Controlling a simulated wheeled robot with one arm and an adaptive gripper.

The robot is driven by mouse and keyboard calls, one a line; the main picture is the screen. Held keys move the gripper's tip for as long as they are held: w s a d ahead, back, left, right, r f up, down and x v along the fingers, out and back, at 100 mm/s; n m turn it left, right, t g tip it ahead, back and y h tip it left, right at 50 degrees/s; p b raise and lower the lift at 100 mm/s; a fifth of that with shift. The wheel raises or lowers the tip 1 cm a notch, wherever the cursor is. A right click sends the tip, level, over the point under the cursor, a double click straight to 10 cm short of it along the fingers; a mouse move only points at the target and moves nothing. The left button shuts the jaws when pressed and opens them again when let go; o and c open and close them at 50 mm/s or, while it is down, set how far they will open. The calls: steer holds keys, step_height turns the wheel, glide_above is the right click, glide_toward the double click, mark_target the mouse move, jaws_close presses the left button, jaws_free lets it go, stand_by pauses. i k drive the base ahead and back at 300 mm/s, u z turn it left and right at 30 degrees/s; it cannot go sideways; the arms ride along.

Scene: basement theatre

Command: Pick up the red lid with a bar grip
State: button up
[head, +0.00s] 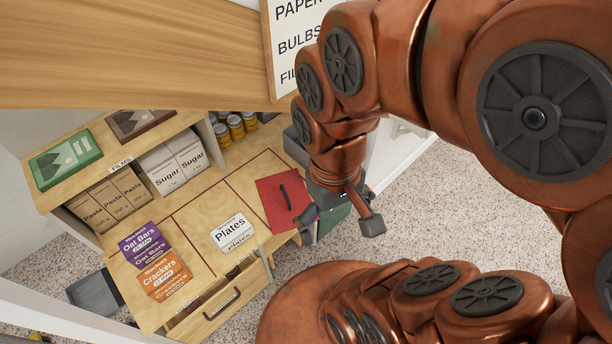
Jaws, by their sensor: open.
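The red lid (271,206) is a flat red panel at the right part of the wooden counter, with a dark bar grip (285,196) on its top. My gripper (340,226) is open and empty, to the right of the lid and near the counter's right edge. One dark finger overlaps the lid's right edge in the picture; I cannot tell whether it touches. The bar grip is in plain view, to the left of the fingers.
A white Plates box (232,232), a purple Oat Bars box (144,243) and an orange Crackers box (163,276) stand on the counter (195,222). Pasta boxes (113,196), Sugar boxes (176,165) and yellow-labelled cans (236,127) are behind. A drawer (222,303) is below in front.

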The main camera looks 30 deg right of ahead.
mark_target(286, 197)
steer(key=u, duration=1.45)
steer(key=k, duration=1.35)
steer(key=u, duration=0.8)
